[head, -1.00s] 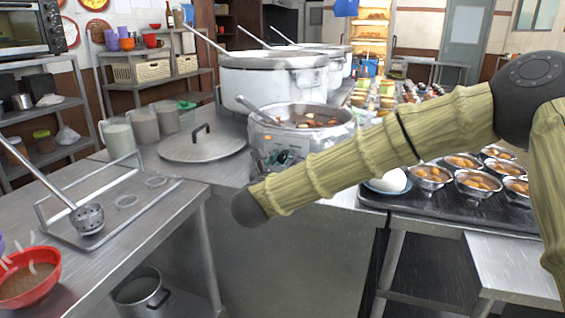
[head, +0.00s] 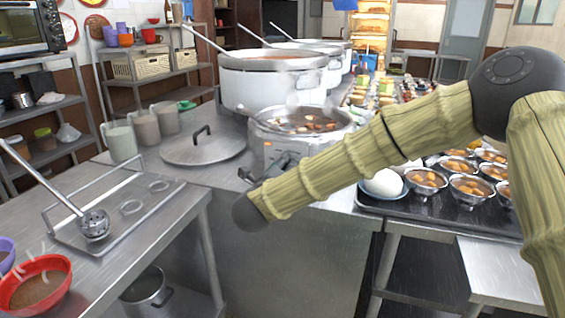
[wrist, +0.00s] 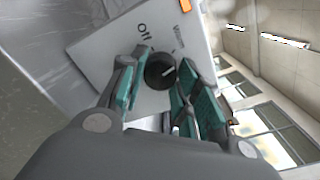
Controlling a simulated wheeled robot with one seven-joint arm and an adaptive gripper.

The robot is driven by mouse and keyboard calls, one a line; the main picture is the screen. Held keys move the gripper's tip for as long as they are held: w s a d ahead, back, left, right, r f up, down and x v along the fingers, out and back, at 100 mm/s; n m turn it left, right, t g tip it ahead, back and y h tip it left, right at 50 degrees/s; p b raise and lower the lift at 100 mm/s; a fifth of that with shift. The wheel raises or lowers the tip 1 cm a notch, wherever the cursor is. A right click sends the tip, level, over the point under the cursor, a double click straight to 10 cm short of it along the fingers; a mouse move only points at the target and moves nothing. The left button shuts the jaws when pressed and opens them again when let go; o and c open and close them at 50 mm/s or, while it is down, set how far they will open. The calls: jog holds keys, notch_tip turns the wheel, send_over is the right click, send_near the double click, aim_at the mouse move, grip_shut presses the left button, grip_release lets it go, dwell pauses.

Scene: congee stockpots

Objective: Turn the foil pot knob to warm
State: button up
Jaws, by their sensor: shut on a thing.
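The foil pot (head: 270,140) is the silver cooker with a grey front panel and an orange light, at the middle of the head view, with dark broth and pieces inside. Its round black knob (wrist: 158,72) shows in the wrist view on the panel. "Off" and a second, hard-to-read label are printed beside it. A pale pointer line shows on the knob; its exact setting is unclear. My gripper (wrist: 160,76) has its teal fingers on both sides of the knob, shut on it. In the head view my gripper is small and partly hidden by my arm.
A steel lid (head: 203,146) lies on the counter left of the pot. A big white stockpot (head: 262,85) stands behind. A white ball in a bowl (head: 384,183) and a tray of metal bowls (head: 445,215) are right of my arm.

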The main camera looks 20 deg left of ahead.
jog(key=shift+n+p, duration=0.65)
jog(key=shift+n, duration=0.55)
jog(key=o, duration=1)
jog(key=s, duration=1.2)
jog(key=shift+r, duration=0.25)
